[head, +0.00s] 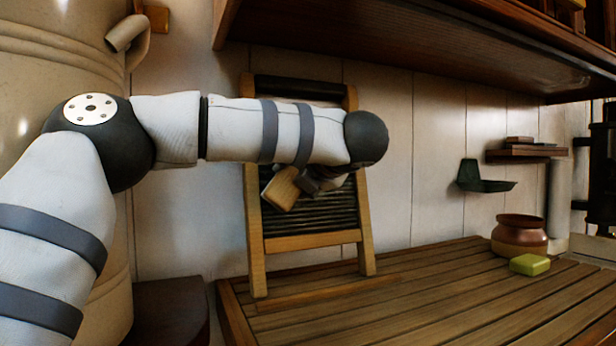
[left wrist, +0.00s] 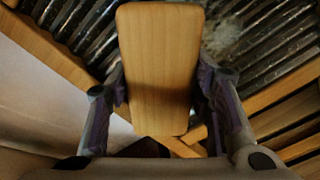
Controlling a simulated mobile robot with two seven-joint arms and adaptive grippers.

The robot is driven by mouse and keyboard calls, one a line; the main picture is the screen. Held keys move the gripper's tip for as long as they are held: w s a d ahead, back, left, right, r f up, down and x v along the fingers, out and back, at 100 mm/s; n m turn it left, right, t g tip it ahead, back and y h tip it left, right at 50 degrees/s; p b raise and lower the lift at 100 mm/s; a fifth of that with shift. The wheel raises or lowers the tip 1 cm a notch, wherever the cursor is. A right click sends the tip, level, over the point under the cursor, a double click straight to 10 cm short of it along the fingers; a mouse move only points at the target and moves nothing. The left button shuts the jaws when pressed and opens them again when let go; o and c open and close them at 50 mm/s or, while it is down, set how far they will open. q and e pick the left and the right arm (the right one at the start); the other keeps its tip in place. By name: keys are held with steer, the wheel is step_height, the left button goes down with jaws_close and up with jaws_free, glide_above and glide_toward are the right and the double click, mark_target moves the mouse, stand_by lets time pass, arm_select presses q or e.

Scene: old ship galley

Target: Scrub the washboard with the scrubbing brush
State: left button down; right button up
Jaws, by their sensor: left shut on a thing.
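The washboard (head: 312,242) has a wooden frame and a dark ribbed panel. It stands upright on the slatted wooden counter, leaning against the wall. My left gripper (head: 304,183) is in front of the ribbed panel, partly hidden by my own forearm. It is shut on the scrubbing brush (head: 281,190), a wooden block held tilted against or close to the ribs. In the left wrist view the brush (left wrist: 160,68) sits between both fingers, with the washboard's ribs (left wrist: 265,45) behind it and a pale, smeared patch on them. The bristles are hidden, so contact cannot be told. My right gripper is not in view.
The slatted counter (head: 430,290) is clear in front of the washboard. A brown pot (head: 519,236) and a yellow-green soap block (head: 530,265) stand at its right. A dark shelf (head: 420,50) overhangs above. A large cream vessel (head: 55,60) is at left.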

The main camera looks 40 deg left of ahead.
arm_select(q)
steer(key=shift+a+r, duration=0.2)
steer(key=shift+r, duration=0.65)
steer(key=shift+w+d+f+b, duration=0.2)
steer(key=shift+w+d, duration=0.1)
steer(key=shift+w, duration=0.35)
steer(key=shift+w+d+f+b, duration=0.1)
steer(key=shift+w+d+b, duration=0.15)
steer(key=shift+w, duration=0.35)
steer(key=shift+w+d+r, duration=0.2)
steer(key=shift+w+d, duration=0.05)
steer(key=shift+w, duration=0.1)
steer(key=w+d+b, duration=0.2)
steer(key=w+d, duration=0.1)
steer(key=w, duration=0.3)
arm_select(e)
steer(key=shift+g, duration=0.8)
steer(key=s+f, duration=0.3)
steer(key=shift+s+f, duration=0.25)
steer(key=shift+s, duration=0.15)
arm_select(q)
steer(key=shift+d+r, duration=0.15)
steer(key=shift+d, duration=0.05)
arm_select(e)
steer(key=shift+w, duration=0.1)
